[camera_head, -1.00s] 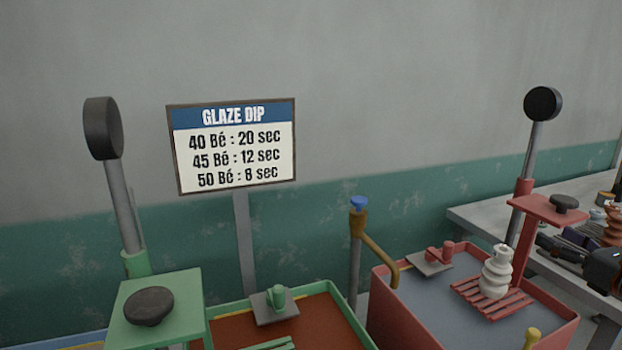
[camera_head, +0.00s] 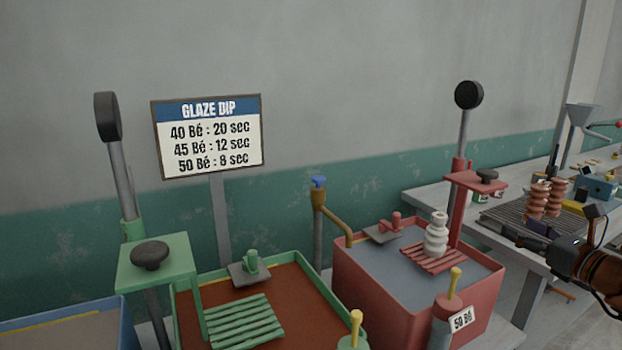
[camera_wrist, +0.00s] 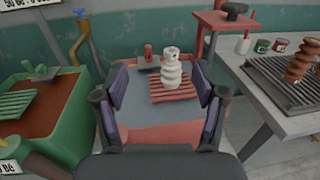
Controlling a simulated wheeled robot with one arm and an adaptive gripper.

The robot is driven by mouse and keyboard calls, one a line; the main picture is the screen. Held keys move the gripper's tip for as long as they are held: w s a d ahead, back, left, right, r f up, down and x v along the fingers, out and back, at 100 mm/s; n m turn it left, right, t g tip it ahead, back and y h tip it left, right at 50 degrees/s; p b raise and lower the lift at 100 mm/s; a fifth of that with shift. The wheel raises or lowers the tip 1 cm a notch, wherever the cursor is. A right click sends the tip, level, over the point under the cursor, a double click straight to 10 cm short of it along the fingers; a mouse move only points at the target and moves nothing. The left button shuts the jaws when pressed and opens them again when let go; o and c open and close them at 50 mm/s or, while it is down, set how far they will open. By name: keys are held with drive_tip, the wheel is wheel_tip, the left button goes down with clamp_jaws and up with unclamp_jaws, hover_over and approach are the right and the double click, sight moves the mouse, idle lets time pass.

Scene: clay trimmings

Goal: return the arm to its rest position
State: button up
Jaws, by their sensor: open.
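My gripper (camera_head: 545,240) is at the right edge of the head view, in front of the grey table. My arm enters from that edge. In the wrist view my gripper (camera_wrist: 160,95) has its fingers wide apart with nothing between them. Beyond them, a white ribbed piece (camera_head: 436,237) stands upright on red slats (camera_head: 434,259) at the red tank (camera_head: 410,305). In the wrist view the white piece (camera_wrist: 171,70) appears framed by the fingers but stands clear of them.
A grey table (camera_head: 425,200) at the right holds a ribbed rack, brown ribbed pieces (camera_head: 538,200) and small items. A green tank (camera_head: 300,262) and a blue-edged tank (camera_head: 70,322) stand left. Lever posts and a blue-topped tap (camera_head: 319,183) rise behind. A dip sign (camera_head: 210,137) stands near the wall.

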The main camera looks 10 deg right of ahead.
drive_tip(key=w+a+f+n+g+y, duration=0.2)
drive_tip(key=a+n+g+y, duration=0.45)
drive_tip(key=a, duration=1.05)
drive_tip(key=s+a+f+n+g, duration=0.35)
drive_tip(key=a+n, duration=0.25)
drive_tip(key=a, duration=0.3)
drive_tip(key=s+a+f+n+g, duration=0.2)
drive_tip(key=s+a+f+n, duration=0.15)
drive_tip(key=a+n, duration=0.4)
drive_tip(key=s+a+f+n+g+h, duration=0.2)
drive_tip(key=s+a+f+n+g, duration=0.15)
drive_tip(key=s, duration=0.35)
drive_tip(key=s+a+f+n+g+h, duration=0.2)
drive_tip(key=s+a+f+n+h, duration=0.15)
drive_tip(key=s, duration=0.45)
drive_tip(key=s+d+f+n+g+h, duration=0.25)
drive_tip(key=s+d+n+h, duration=0.3)
drive_tip(key=s+d, duration=0.35)
wheel_tip(320, 180, down, 13)
drive_tip(key=s+n+b, duration=0.1)
drive_tip(key=s+b, duration=0.2)
drive_tip(key=b, duration=0.8)
drive_tip(key=s+d+p+v, duration=0.1)
drive_tip(key=s+p+v, duration=0.1)
drive_tip(key=p+v, duration=1.4)
drive_tip(key=shift+a+r+t+y, duration=0.35)
drive_tip(key=shift+a+r, duration=0.1)
drive_tip(key=shift+r, duration=0.45)
